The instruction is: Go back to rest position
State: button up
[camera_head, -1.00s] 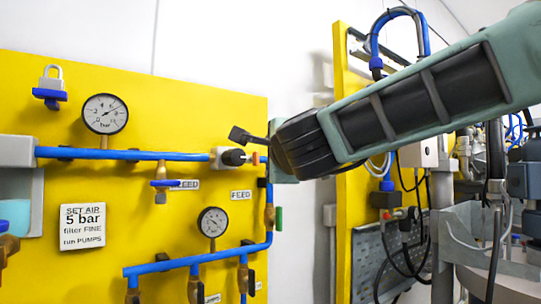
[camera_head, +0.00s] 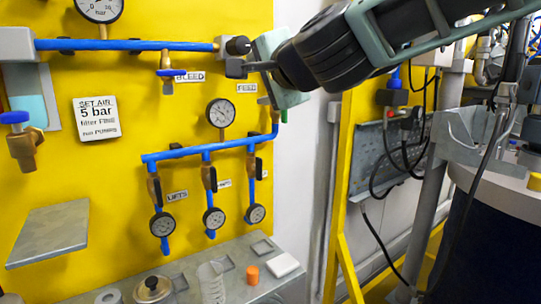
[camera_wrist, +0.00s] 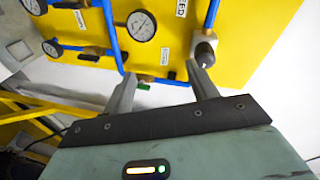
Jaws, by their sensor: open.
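My gripper (camera_head: 238,60) is at the end of my arm, raised in front of the yellow panel (camera_head: 120,160). In the head view a dark finger shows just below a black knob (camera_head: 238,46) at the right end of the upper blue pipe. In the wrist view my gripper (camera_wrist: 161,72) is open, with two grey fingers spread and nothing held between them. The black knob (camera_wrist: 205,53) shows just beyond the right finger's tip; I cannot tell whether they touch.
A grey bench (camera_head: 185,268) below the panel carries a white coil, an orange cap and other small parts. A sloped grey shelf (camera_head: 48,235) juts out at left. A dark drum (camera_head: 490,240) and grey post stand at right. Pipes, gauges and valves line the panel.

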jog(key=s+d+f+n+g, duration=0.1)
jog(key=s+f+n+g, duration=0.35)
jog(key=s+f, duration=0.45)
jog(key=s+d+f+n+g, duration=0.1)
jog(key=s+f+n+g, duration=0.45)
jog(key=f, duration=0.55)
jog(key=s+d+f+n+g+h, duration=0.2)
jog(key=s+d+f+n+h, duration=0.1)
jog(key=s+d+f, duration=0.3)
jog(key=s+d+f+n+g+h, duration=0.2)
jog(key=s+d+f, duration=0.3)
jog(key=s+d, duration=0.3)
jog(key=shift+s+f+n+h, duration=0.35)
jog(key=shift+s+n+h, duration=0.5)
jog(key=shift+s, duration=0.3)
